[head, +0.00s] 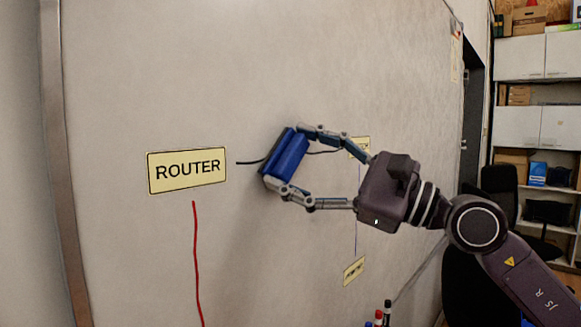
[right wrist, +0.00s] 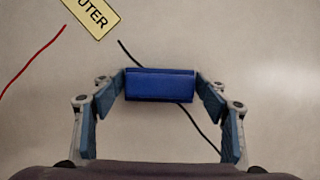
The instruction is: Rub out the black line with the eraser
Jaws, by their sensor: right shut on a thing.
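My right gripper (head: 283,160) is shut on a blue eraser (head: 290,155), gripping it at its two ends. The eraser is at the whiteboard (head: 200,80), over the middle of the black line (head: 248,162). The line shows on both sides of the eraser, a short piece towards the ROUTER label and a piece towards a label at the right. In the right wrist view the eraser (right wrist: 160,85) sits between the fingertips, and the black line (right wrist: 205,130) shows on both sides of it. I cannot tell for certain whether the eraser touches the board. My left gripper is not in view.
A yellow ROUTER label (head: 187,169) is left of the eraser, with a red line (head: 196,255) below it. Markers (head: 383,315) stand at the bottom. Shelves and a chair (head: 498,190) are at the right.

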